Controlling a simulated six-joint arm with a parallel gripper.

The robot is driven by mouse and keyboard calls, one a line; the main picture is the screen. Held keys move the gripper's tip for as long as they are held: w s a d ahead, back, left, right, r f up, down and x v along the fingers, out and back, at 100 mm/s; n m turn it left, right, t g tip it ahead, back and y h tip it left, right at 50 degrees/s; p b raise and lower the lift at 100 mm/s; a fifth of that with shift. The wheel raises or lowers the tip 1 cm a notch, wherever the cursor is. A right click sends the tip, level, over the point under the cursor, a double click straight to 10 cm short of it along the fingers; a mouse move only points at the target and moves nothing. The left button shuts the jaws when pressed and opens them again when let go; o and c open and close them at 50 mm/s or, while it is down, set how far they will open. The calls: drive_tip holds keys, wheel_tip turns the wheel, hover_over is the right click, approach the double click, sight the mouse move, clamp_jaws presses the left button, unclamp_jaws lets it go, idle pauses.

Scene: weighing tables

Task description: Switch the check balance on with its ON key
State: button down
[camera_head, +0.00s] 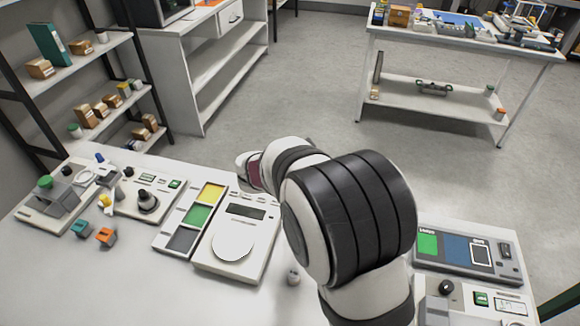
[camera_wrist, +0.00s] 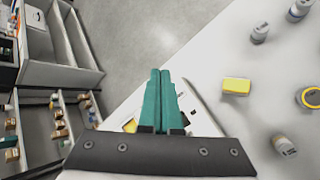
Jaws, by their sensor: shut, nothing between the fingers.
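A white balance (camera_head: 218,263) with a round pan (camera_head: 233,238) and a dark display (camera_head: 246,211) stands left of my arm in the head view; I take it for the check balance. A row of small keys shows along its far edge, too small to read, partly beside my arm. My gripper (camera_wrist: 161,100) shows in the wrist view as two teal fingers side by side, shut and empty. A white device edge (camera_wrist: 203,118) shows beside and behind the fingers, largely hidden by them. In the head view my arm hides the fingers, so their distance to the keys cannot be told.
A tray with yellow, green and grey fields (camera_head: 198,216) adjoins the balance on the left. Another device (camera_head: 143,198) carries a black weight. A small grey weight (camera_head: 293,277) stands right of the balance. A panel with coloured fields (camera_head: 467,254) lies at the right.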

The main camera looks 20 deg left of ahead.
drive_tip(key=a, duration=0.1)
drive_tip(key=a+f+n, duration=0.1)
drive_tip(key=a+n+y, duration=0.1)
drive_tip(key=shift+a+f, duration=0.3)
drive_tip(key=shift+a, duration=0.05)
drive_tip(key=shift+f, duration=0.15)
drive_tip(key=shift+f, duration=4.3)
drive_tip(key=shift+f, duration=0.1)
drive_tip(key=shift+f, duration=0.3)
drive_tip(key=shift+f, duration=0.35)
drive_tip(key=shift+r, duration=0.8)
